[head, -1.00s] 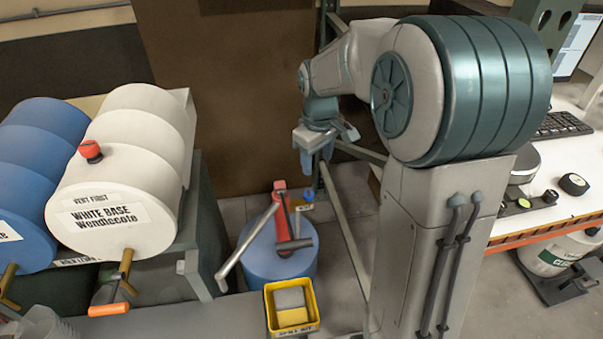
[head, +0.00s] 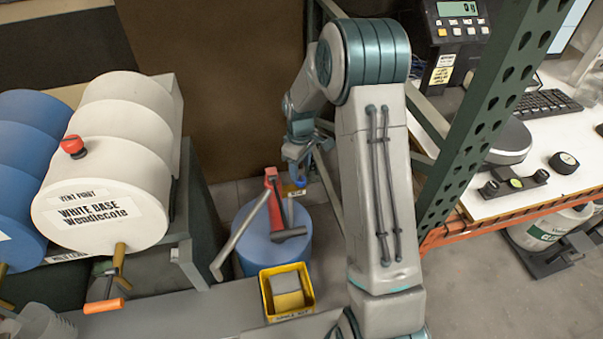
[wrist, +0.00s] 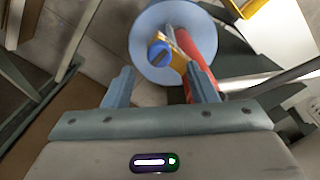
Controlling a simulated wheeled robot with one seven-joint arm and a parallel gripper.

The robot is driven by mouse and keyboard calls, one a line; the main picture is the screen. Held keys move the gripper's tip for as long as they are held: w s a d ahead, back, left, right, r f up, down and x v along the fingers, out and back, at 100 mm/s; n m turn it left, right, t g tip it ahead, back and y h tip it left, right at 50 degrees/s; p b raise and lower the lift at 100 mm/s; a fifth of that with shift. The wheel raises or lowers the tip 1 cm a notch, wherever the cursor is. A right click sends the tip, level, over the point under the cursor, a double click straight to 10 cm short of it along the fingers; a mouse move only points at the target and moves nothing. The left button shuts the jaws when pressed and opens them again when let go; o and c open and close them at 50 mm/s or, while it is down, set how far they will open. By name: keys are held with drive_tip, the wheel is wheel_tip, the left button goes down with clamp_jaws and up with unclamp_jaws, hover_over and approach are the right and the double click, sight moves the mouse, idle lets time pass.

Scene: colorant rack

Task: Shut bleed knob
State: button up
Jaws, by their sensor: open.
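The blue bleed knob (head: 300,181) is at the red hand pump (head: 274,205) on top of the blue drum (head: 249,258), beside a yellow tag (head: 293,191). In the wrist view the knob (wrist: 158,50) is a round blue cap over the light blue drum top, with the yellow tag by it and the red pump body (wrist: 195,45) to its right. My gripper (head: 297,165) is open and empty, close above the knob. In the wrist view the knob appears beyond the fingertips (wrist: 161,82), roughly between them. I cannot tell whether a finger touches it.
The pump's long grey handle (head: 240,233) slants down to the left. A yellow bin (head: 268,305) stands in front of the drum. A white drum (head: 105,180) lies on a rack at left. A green rack post (head: 480,130) and a workbench (head: 545,190) are at right.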

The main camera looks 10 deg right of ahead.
sight(301, 179)
drive_tip(key=shift+f+p, duration=0.35)
drive_tip(key=shift+f, duration=2.05)
drive_tip(key=c, duration=1)
